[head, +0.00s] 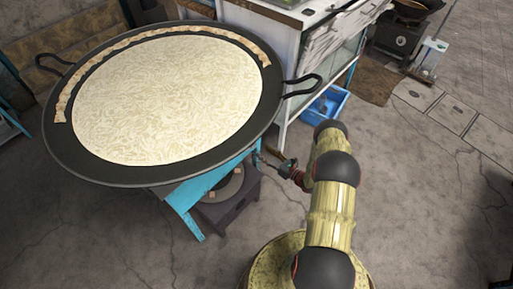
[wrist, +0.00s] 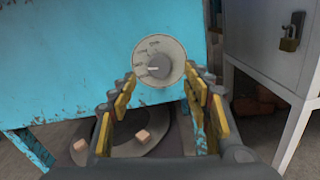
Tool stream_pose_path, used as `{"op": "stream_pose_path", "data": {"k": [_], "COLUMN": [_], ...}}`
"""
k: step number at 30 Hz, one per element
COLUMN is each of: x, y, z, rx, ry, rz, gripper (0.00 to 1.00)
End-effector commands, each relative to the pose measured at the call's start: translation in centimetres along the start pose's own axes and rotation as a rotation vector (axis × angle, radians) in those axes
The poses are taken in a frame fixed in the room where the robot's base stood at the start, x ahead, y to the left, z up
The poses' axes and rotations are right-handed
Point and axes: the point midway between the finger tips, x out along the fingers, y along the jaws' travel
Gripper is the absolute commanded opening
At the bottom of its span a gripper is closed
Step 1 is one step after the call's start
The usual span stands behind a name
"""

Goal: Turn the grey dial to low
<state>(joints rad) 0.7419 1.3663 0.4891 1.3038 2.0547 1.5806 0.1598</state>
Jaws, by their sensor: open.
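The grey dial (wrist: 158,63) sits on the blue front panel of the stand in the wrist view. It is a round pale plate with printed marks and a grey knob in its middle. My gripper (wrist: 160,92) is open, its yellow-padded fingers spread to the lower left and lower right of the dial. The knob is not between the pads, and nothing is held. In the head view my gripper (head: 276,160) is small beside the blue stand (head: 182,196). The dial cannot be made out there.
A wide black pan (head: 70,160) of pale liquid rests on the stand, its handle (head: 302,86) jutting toward my arm. A round burner (head: 226,187) is below. A white cabinet (wrist: 270,38) with a padlock (wrist: 291,32) stands close at the right. Floor is clear in front.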

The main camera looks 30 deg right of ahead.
Motion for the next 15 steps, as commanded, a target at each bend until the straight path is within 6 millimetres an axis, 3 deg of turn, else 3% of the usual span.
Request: {"op": "stream_pose_path", "data": {"k": [7, 15], "x": [4.0, 5.9], "y": [0.2, 0.1], "z": [-0.2, -0.1], "rx": [-0.002, -0.001], "ry": [0.002, 0.002], "rz": [0.004, 0.003], "gripper": [0.49, 0.49]}}
